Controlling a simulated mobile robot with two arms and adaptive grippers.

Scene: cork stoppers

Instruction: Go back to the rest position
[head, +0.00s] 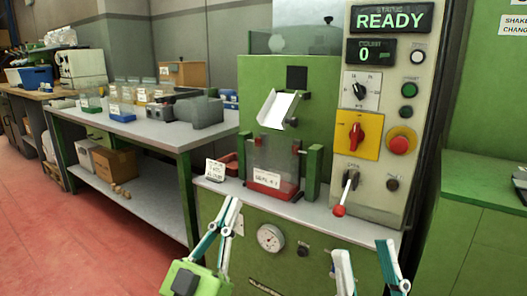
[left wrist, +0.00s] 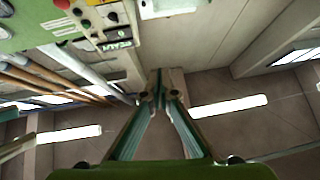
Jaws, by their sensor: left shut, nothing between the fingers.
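My left gripper (head: 235,203) is at the lower middle of the head view, in front of the green machine. Its fingertips meet in the left wrist view (left wrist: 160,78), shut with nothing between them. My right gripper (head: 365,252) is at the bottom right of the head view, its two fingers apart with a gap between them. I see nothing in that gap; its base is cut off by the frame. The green machine (head: 335,75) has a panel reading READY and a count of 0. A clear bin with a red base (head: 272,186) stands on its ledge below a white chute (head: 277,108).
A grey-topped workbench (head: 165,136) with several small bins stands to the left. A red-knobbed lever (head: 339,210) juts from the machine's front. A green cabinet (head: 480,200) is at right. Red floor (head: 80,240) is open at left.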

